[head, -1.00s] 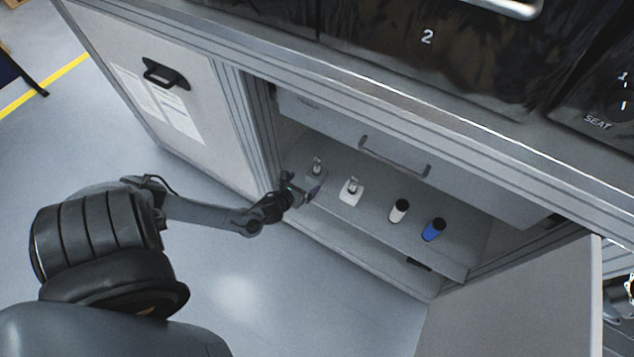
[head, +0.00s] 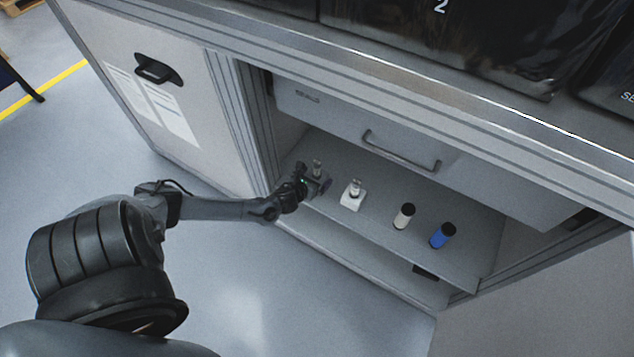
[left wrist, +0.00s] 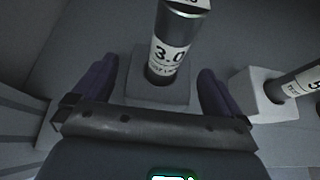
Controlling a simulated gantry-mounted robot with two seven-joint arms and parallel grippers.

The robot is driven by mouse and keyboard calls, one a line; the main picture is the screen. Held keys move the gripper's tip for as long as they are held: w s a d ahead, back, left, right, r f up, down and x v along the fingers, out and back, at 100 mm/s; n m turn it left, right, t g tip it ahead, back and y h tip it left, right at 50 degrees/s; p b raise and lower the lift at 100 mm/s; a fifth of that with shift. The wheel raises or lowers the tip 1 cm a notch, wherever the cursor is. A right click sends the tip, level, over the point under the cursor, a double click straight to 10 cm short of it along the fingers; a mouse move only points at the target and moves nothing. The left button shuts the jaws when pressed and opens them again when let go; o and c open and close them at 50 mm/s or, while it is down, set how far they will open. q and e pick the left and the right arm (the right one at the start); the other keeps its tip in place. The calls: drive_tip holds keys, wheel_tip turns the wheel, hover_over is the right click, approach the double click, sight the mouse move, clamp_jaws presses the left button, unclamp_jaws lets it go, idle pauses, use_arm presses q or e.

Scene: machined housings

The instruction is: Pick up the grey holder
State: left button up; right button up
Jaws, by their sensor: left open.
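The grey holder (left wrist: 158,88) is a small block on the cabinet shelf, with a metal cylinder (left wrist: 172,45) marked "3.0" standing in it. In the head view the cylinder's top (head: 317,167) shows just behind my left gripper (head: 318,184), which hides most of the holder. In the left wrist view my left gripper (left wrist: 160,90) is open. Its two purple-grey fingers lie on either side of the holder, with visible gaps, not gripping it. A white holder (head: 352,199) with a similar cylinder stands to the right; it also shows in the left wrist view (left wrist: 268,98). My right gripper is not in view.
On the same shelf (head: 375,235), a white bottle with a black cap (head: 403,216) and a blue bottle with a black cap (head: 442,236) stand farther right. A drawer with a bar handle (head: 400,152) is above. The cabinet's side frame (head: 262,140) is close left of my gripper.

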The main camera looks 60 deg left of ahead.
use_arm(q)
drive_tip(key=shift+b+x, duration=0.35)
drive_tip(key=shift+x, duration=0.6)
drive_tip(key=shift+s, duration=0.1)
drive_tip(key=c, duration=1.1)
drive_tip(key=shift+o, duration=0.2)
drive_tip(key=shift+r, duration=0.1)
